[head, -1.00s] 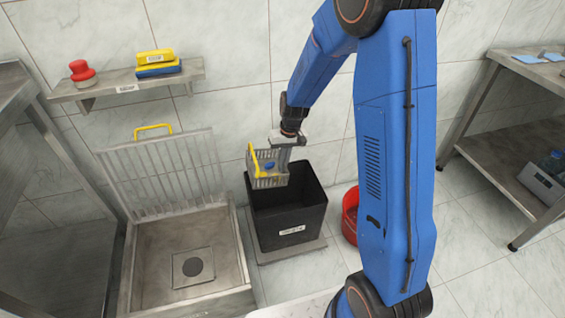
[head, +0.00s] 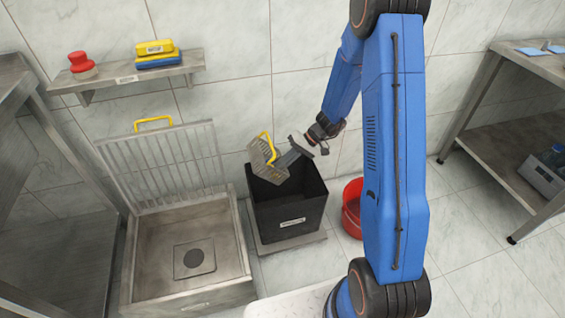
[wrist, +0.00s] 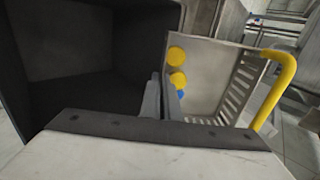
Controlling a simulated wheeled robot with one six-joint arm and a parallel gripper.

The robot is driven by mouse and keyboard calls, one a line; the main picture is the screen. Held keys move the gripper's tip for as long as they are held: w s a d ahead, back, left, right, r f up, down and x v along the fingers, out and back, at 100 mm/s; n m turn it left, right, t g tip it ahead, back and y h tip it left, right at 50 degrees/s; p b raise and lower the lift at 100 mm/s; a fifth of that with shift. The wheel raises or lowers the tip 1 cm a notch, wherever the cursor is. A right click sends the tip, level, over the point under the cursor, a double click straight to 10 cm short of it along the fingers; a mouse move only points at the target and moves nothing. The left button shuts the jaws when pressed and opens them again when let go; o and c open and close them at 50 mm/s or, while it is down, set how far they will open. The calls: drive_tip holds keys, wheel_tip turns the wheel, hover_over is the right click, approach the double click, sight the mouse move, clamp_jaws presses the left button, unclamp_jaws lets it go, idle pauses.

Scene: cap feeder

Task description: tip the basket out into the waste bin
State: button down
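The grey slotted basket (head: 259,157) is tilted steeply above the left part of the black waste bin (head: 290,218). Its yellow handle (head: 268,146) points up in the head view. My gripper (head: 284,165) is shut on the basket's wall and reaches in from the right. In the wrist view, the gripper's fingers (wrist: 161,98) are close together at the near edge of the basket (wrist: 222,68). Two yellow caps (wrist: 177,67) and part of a blue one (wrist: 181,94) show inside the basket. The bin's dark inside (wrist: 90,60) fills the left; its floor is too dark to read.
A metal sink with a raised grate (head: 195,240) stands left of the bin. A red bucket (head: 352,212) stands close on its right. A wall shelf (head: 128,78) holds sponges and a red-handled item. A metal table (head: 515,150) is at the right.

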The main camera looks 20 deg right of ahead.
drive_tip(key=y, duration=0.7)
drive_tip(key=f+y, duration=0.1)
drive_tip(key=y, duration=0.3)
drive_tip(key=shift+a+y, duration=0.1)
drive_tip(key=shift+y, duration=0.2)
drive_tip(key=shift+s+r+y, duration=0.1)
drive_tip(key=shift+y, duration=0.2)
drive_tip(key=shift+s, duration=0.1)
drive_tip(key=shift+a+r, duration=0.15)
drive_tip(key=shift+r, duration=0.75)
drive_tip(key=shift+f, duration=0.95)
